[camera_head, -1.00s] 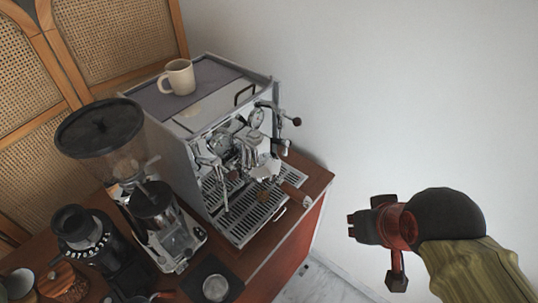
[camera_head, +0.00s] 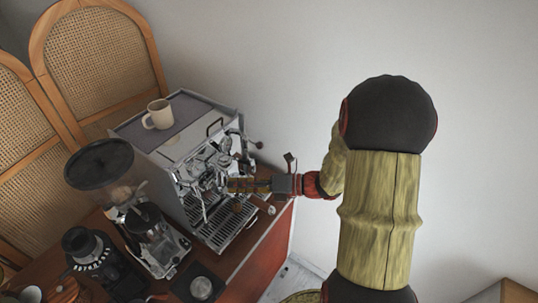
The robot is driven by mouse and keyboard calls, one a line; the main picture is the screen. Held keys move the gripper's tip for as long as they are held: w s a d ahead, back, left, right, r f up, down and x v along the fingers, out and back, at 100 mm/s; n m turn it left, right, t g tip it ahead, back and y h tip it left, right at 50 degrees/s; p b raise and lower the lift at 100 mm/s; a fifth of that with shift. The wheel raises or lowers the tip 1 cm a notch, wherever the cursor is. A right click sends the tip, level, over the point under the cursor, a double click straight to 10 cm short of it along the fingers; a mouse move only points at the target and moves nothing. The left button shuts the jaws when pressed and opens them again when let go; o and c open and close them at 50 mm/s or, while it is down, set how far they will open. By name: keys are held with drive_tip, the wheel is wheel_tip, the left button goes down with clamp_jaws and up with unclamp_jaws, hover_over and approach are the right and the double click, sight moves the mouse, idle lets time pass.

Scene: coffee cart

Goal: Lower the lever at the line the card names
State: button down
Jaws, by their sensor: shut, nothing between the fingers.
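The chrome espresso machine (camera_head: 190,165) stands on the cart. A metal lever with a dark round knob (camera_head: 259,146) sticks out at the right of its front; markings beside it are too small to read. My gripper (camera_head: 234,185) is shut and empty. It points left at the machine's front, close to the group head and below the knob in the picture. I cannot tell whether it touches anything. It hides part of the front. I cannot make out a card or a line.
A cream mug (camera_head: 158,115) stands on the machine. A grinder with a dark hopper (camera_head: 98,165) is at its left, and a smaller black grinder (camera_head: 88,250) nearer. The drip tray (camera_head: 232,226) lies below the gripper. A white wall is close behind, with cane-backed panels (camera_head: 95,60) at left.

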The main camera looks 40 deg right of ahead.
sight(252, 161)
drive_tip(key=w+d+f+m+t+h+p, duration=0.2)
drive_tip(key=d+m+t+h, duration=0.4)
drive_tip(key=d+m, duration=0.7)
drive_tip(key=shift+n, duration=0.6)
drive_tip(key=b+x, duration=0.3)
drive_tip(key=x, duration=0.4)
drive_tip(key=shift+w+d+f, duration=0.1)
drive_tip(key=shift+f, duration=0.1)
drive_tip(key=shift+d+r, duration=0.15)
drive_tip(key=shift+r+p, duration=0.2)
drive_tip(key=shift+p, duration=0.45)
drive_tip(key=shift+f, duration=0.1)
idle(4.3)
